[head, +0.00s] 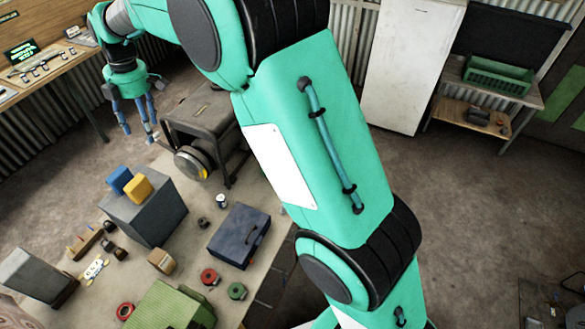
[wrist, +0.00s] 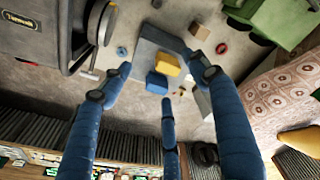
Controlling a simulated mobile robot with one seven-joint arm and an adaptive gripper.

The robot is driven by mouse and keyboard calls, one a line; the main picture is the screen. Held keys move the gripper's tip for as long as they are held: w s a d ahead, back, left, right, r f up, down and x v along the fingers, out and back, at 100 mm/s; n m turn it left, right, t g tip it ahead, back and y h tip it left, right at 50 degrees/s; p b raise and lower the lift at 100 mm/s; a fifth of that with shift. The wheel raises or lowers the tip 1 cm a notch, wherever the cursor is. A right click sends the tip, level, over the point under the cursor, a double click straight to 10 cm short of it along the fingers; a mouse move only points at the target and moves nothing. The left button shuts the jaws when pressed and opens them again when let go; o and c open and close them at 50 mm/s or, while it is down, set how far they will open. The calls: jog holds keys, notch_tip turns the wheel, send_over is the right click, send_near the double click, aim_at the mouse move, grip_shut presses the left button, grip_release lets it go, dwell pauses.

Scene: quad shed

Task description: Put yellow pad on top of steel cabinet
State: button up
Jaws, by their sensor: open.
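The yellow pad (head: 137,187) is a small block lying on top of a grey box-shaped cabinet (head: 160,215), which looks like the steel cabinet. It touches or nearly touches a blue block (head: 119,179) beside it. In the wrist view the yellow pad (wrist: 168,64) and the blue block (wrist: 157,83) show between my fingers, with part of the grey cabinet (wrist: 148,49) behind. My gripper (head: 140,128) is open and empty, its blue fingers spread. It is above and beyond the cabinet in the head view, clear of the pad.
A dark machine with a wheel (head: 200,120) stands close to my gripper. The workbench also holds a dark blue case (head: 238,236), a green box (head: 170,308), red and green rings, and a grey block (head: 35,277). A tall white cabinet (head: 408,60) stands at the back.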

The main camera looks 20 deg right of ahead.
jog(key=s+d+r+m+t, duration=0.2)
jog(key=s+d+r+m, duration=0.45)
jog(key=s+d, duration=0.4)
jog(key=s+d+r+m+t, duration=0.1)
jog(key=s+d+r+m, duration=0.55)
jog(key=d, duration=0.75)
jog(key=s+d+f+m+t, duration=0.1)
jog(key=s+d+m, duration=0.2)
jog(key=s, duration=0.5)
jog(key=s+d+f+m+h, duration=0.1)
jog(key=s+d+m, duration=0.2)
jog(key=s+d, duration=0.3)
jog(key=s+d+f+m+t, duration=0.1)
jog(key=s+d+m, duration=0.2)
jog(key=s, duration=0.6)
jog(key=shift+s+d+f+t, duration=0.3)
jog(key=shift+s+d, duration=0.1)
jog(key=shift+d, duration=0.45)
notch_tip(320, 180, down, 16)
jog(key=b, duration=1.6)
